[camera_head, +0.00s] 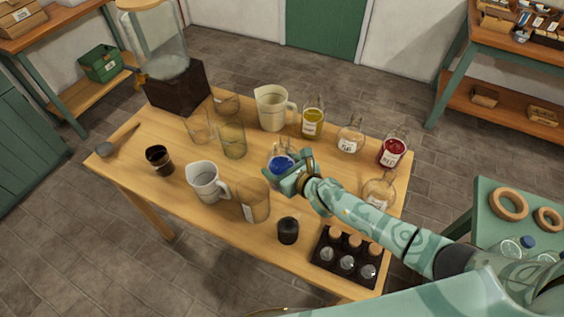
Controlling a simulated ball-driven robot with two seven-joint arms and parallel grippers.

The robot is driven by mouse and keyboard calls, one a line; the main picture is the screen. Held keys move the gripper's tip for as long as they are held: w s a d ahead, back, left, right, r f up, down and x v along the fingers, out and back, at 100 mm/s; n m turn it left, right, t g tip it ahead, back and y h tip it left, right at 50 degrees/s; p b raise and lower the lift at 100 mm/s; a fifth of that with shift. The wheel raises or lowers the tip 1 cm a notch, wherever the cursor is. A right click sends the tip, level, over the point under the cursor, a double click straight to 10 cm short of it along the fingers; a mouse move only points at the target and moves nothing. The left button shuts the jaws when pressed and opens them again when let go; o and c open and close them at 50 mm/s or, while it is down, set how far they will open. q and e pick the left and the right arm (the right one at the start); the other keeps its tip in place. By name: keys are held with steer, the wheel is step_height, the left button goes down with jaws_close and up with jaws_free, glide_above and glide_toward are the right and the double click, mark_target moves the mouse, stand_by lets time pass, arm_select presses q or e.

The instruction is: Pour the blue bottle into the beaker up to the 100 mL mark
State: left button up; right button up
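The blue bottle (281,161), clear glass with blue liquid low inside, stands upright near the middle of the wooden table. My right gripper (290,172) reaches it from the right, with its fingers close around the near and right sides of the bottle; whether they touch it is unclear. Several clear glass vessels could be the beaker: a large one with a pale label (252,203) in front, and a tall one (232,140) behind left. Their marks are too small to read. My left gripper is not in view.
A yellow bottle (313,121), a tan bottle (350,138) and a red bottle (393,151) stand behind right. White jugs (207,182) (271,108), a dark cup (159,160), a black jar (288,230) and a dark rack (345,257) also occupy the table (185,222).

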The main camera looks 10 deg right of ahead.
mark_target(289, 160)
steer(key=shift+a+f+n+t+h+b, duration=0.2)
steer(key=shift+n+h+b, duration=0.2)
steer(key=shift+n, duration=0.15)
steer(key=shift+a+f+n+t+h+b, duration=0.1)
steer(key=shift+n+t+h+b, duration=0.1)
steer(key=shift+n+h+b, duration=0.25)
steer(key=shift+w+d+r+n+t+h+b, duration=0.15)
steer(key=shift+d+n+t+h+b, duration=0.15)
steer(key=shift+n+b, duration=0.45)
steer(key=shift+w+d+r+n+t+h+b, duration=0.15)
steer(key=shift+d+n+t+h+b, duration=0.1)
steer(key=shift+n, duration=0.25)
steer(key=shift+d+r+n+t+h+b, duration=0.15)
steer(key=shift+n+h+b, duration=0.1)
steer(key=shift+n, duration=0.2)
steer(key=shift+w+d+r+n+t+h+b, duration=0.1)
steer(key=shift+d+r+n+t+h+b, duration=0.2)
steer(key=shift+n+b, duration=0.45)
steer(key=shift+r+n+t+b, duration=0.4)
steer(key=shift+n+b, duration=0.15)
steer(key=shift+n, duration=0.3)
steer(key=shift+r+n+t+h, duration=0.25)
steer(key=shift+r+n+t, duration=0.15)
steer(key=shift+r+n, duration=0.25)
steer(key=shift+r+n+t+p, duration=0.3)
steer(key=shift+r+n+p, duration=0.2)
steer(key=shift+n, duration=0.05)
steer(key=shift+r+n, duration=0.45)
steer(key=shift+n, duration=0.15)
stand_by(1.9)
